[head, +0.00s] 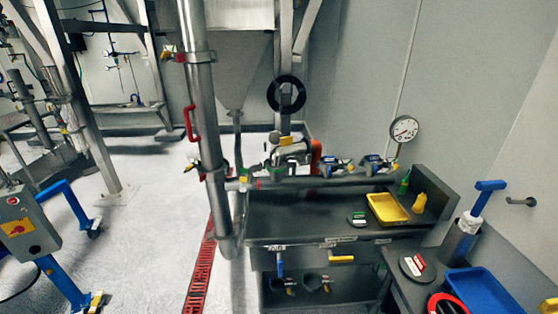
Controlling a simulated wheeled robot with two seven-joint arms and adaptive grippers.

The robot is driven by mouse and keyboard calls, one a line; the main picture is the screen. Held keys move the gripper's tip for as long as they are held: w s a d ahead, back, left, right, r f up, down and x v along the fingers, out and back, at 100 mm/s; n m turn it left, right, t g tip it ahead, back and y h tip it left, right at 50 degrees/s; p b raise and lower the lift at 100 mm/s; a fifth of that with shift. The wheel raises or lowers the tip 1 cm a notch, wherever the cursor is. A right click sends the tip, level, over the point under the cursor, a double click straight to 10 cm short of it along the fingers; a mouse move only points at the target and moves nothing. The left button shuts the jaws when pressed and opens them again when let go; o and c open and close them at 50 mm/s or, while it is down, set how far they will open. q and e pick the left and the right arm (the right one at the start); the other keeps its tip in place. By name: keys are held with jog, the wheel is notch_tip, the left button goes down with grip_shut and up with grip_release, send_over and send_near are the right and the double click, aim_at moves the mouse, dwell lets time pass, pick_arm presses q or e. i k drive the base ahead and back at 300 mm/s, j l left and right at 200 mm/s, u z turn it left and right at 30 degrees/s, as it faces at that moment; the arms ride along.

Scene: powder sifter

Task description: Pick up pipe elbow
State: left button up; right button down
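No separate pipe elbow shows clearly. A tall steel pipe (207,110) runs down in front of the grey bench (300,212) and ends in a bend (230,243) near the floor. Dark round pieces (315,283) lie on the bench's lower shelf, too small and dim to name. An orange curved piece (316,153) stands behind the bench among the valves. Neither of my grippers is in view.
A yellow tray (388,208) is on the bench and a blue tray (483,290) on the side counter at right. A gauge (403,129) stands behind. A blue-legged control stand (25,228) is at left. The floor (150,240) between is mostly clear.

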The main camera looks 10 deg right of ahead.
aim_at(287, 148)
jog(key=i+j+z, duration=0.1)
jog(key=i+j, duration=0.3)
jog(key=i, duration=0.2)
jog(key=i+j, duration=0.4)
jog(key=i, duration=0.2)
jog(key=l+z, duration=0.05)
